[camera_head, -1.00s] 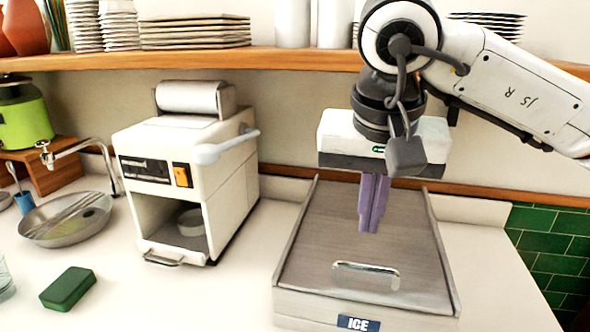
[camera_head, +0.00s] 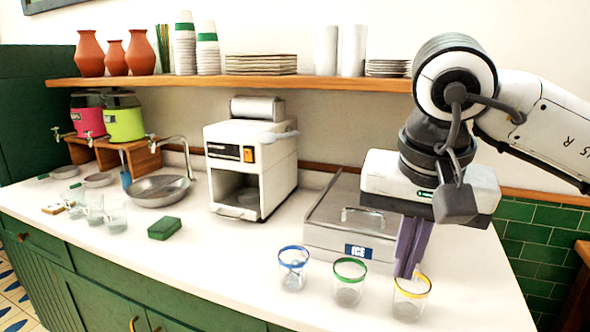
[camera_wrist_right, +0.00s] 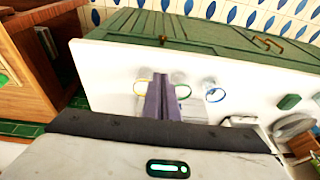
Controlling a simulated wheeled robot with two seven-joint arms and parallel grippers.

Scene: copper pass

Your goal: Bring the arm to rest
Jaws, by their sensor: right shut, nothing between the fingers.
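My right gripper (camera_head: 408,268) hangs at the right of the counter in the head view. Its purple fingers are shut with nothing between them. In the head view the fingers overlap the right side of the ice box and end just behind the yellow-rimmed glass (camera_head: 411,298). In the right wrist view the shut fingers (camera_wrist_right: 163,82) show between the yellow-rimmed glass (camera_wrist_right: 141,88) and the green-rimmed glass (camera_wrist_right: 182,91). My left gripper is not in view.
A blue-rimmed glass (camera_head: 293,268) and the green-rimmed glass (camera_head: 349,284) stand along the counter front. The metal ice box (camera_head: 325,235) has its lid on. A white machine (camera_head: 250,170) stands left of it. A shelf (camera_head: 200,82) runs behind. Open counter (camera_head: 225,255) lies at centre left.

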